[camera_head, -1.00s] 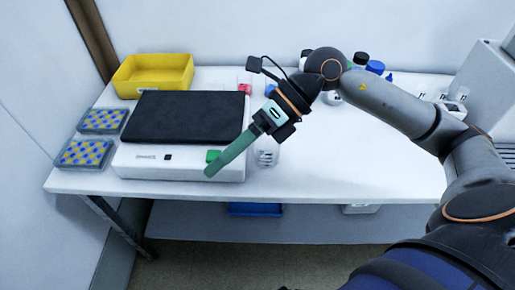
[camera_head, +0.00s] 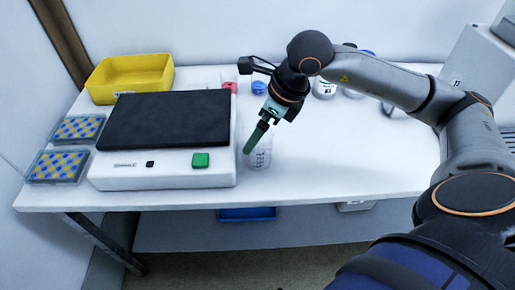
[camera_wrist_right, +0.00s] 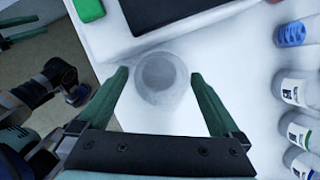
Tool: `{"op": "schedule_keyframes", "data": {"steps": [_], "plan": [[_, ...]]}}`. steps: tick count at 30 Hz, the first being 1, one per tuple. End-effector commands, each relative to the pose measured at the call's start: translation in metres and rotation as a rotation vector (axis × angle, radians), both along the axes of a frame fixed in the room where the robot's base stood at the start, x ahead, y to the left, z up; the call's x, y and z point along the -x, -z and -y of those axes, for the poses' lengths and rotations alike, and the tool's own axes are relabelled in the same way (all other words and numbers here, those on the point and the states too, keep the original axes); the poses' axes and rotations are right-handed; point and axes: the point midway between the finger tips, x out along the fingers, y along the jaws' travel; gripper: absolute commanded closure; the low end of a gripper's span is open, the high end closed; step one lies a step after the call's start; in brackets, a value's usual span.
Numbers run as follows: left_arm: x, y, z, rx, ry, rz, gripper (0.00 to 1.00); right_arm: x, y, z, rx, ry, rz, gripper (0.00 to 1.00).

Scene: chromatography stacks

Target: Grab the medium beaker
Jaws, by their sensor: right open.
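A clear glass beaker (camera_head: 259,159) with faint markings stands upright on the white table, just right of the balance. It also shows from above in the right wrist view (camera_wrist_right: 161,79). My right gripper (camera_wrist_right: 163,76) is open, its two green fingers on either side of the beaker with visible gaps. In the head view the right fingers (camera_head: 248,147) point down at the beaker and partly overlap it. My left gripper does not show in the head view. Green strips at the right wrist view's upper left edge may be its fingers, cut off by the frame.
A balance (camera_head: 200,182) with a black top and green button stands left of the beaker. A yellow bin (camera_head: 130,78) and two blue-yellow racks (camera_head: 57,166) are further left. Several capped bottles (camera_wrist_right: 297,130) stand to the right. The table's right front is clear.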

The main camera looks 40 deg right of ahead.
Motion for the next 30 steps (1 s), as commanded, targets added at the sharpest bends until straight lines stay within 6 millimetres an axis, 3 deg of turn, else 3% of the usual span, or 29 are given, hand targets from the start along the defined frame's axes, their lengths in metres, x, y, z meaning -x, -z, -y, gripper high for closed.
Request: {"op": "schedule_keyframes", "data": {"steps": [7, 17, 30], "plan": [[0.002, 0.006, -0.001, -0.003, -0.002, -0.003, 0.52, -0.012, 0.036, -0.006, -0.002, -0.001, -0.004, 0.00], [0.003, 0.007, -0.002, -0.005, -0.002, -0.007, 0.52, -0.015, 0.043, -0.007, -0.001, -0.002, -0.001, 0.00], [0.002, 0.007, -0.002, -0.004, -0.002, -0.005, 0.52, -0.015, 0.043, -0.007, -0.002, -0.001, -0.001, 0.48]]}}
